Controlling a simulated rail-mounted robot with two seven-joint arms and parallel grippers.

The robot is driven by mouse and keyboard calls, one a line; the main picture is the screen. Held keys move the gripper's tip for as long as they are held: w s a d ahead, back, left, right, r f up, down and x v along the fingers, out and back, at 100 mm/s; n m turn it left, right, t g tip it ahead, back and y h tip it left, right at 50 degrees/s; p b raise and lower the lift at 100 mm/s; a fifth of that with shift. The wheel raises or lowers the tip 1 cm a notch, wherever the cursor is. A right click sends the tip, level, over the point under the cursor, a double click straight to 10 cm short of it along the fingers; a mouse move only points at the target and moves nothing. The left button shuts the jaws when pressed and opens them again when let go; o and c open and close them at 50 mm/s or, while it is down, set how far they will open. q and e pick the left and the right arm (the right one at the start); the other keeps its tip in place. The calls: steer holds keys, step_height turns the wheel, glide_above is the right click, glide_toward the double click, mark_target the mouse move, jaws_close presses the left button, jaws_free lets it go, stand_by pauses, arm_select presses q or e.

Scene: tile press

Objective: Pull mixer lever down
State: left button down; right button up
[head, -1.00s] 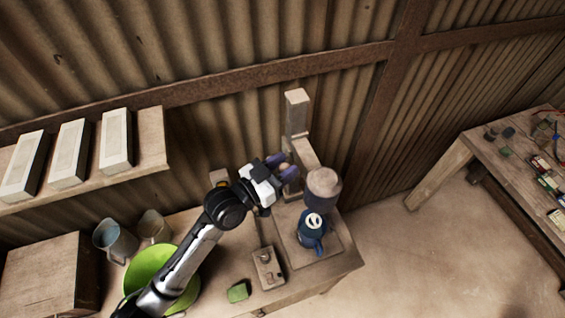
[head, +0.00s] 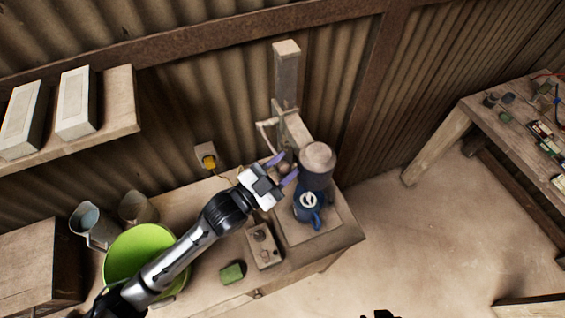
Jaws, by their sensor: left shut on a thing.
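The mixer (head: 317,160) stands at the right end of the workbench. It has a tall post (head: 286,75) and a round, pale-capped motor head above a blue jug (head: 308,209). My left gripper (head: 283,167) is at the mixer's left side, its purple fingers shut around the lever's small round knob (head: 285,169). The fingers partly hide the knob and the lever. A dark shape at the bottom edge (head: 380,314) looks like part of my right gripper; its fingers cannot be made out.
A control box (head: 263,246) and a green block (head: 232,273) lie on the bench before the mixer. A lime-green bucket (head: 118,252) and two jugs (head: 92,225) stand left. A shelf (head: 122,108) with pale blocks is upper left. Floor to the right is open.

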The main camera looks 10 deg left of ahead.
arm_select(q)
steer(key=shift+f, duration=0.3)
steer(key=c, duration=0.8)
jaws_free()
steer(key=shift+w+r, duration=0.1)
steer(key=shift+b+v, duration=1.3)
steer(key=shift+v, duration=5.65)
steer(key=shift+d, duration=0.1)
steer(key=shift+c, duration=0.2)
